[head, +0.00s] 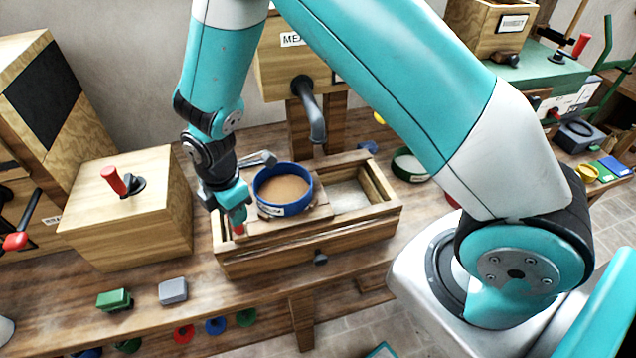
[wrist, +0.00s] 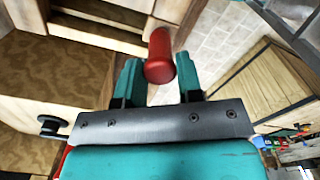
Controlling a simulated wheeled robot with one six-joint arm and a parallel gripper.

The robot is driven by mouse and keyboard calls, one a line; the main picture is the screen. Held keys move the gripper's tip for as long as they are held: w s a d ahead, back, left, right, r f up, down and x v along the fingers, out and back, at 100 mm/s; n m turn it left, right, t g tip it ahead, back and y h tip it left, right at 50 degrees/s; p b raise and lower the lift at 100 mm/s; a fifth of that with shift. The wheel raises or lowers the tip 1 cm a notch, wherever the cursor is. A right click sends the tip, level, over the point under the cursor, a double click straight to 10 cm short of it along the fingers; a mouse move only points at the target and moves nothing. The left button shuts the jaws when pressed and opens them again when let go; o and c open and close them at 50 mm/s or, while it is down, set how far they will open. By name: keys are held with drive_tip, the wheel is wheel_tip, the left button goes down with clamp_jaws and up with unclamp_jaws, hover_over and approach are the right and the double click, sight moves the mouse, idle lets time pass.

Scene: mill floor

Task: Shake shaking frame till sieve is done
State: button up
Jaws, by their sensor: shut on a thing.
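The shaking frame (head: 310,251) is a long wooden box on the bench with a dark knob on its front. A round blue sieve (head: 261,204) with brown meal in it sits on top of the frame, left of an open compartment. My gripper (head: 238,222) is at the frame's left end, shut on a red handle. In the wrist view the red handle (wrist: 160,62) stands between the teal fingers of my gripper (wrist: 159,82). My gripper hides part of the handle in the head view.
A wooden box with a red lever (head: 114,181) stands left of the frame. A dark spout (head: 312,115) hangs above and behind the sieve. A green block (head: 115,299) and a grey block (head: 173,291) lie on the bench front.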

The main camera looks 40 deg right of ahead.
drive_tip(key=w+a, duration=0.2)
drive_tip(key=a, duration=0.5)
drive_tip(key=shift+w+a, duration=0.15)
drive_tip(key=shift+w, duration=0.1)
drive_tip(key=o, duration=0.8)
drive_tip(key=shift+a, duration=0.2)
drive_tip(key=shift+o, duration=0.4)
drive_tip(key=shift+d, duration=0.15)
drive_tip(key=shift+r, duration=0.1)
wheel_tip(320, 180, up, 9)
drive_tip(key=p, duration=0.5)
drive_tip(key=shift+p, duration=0.3)
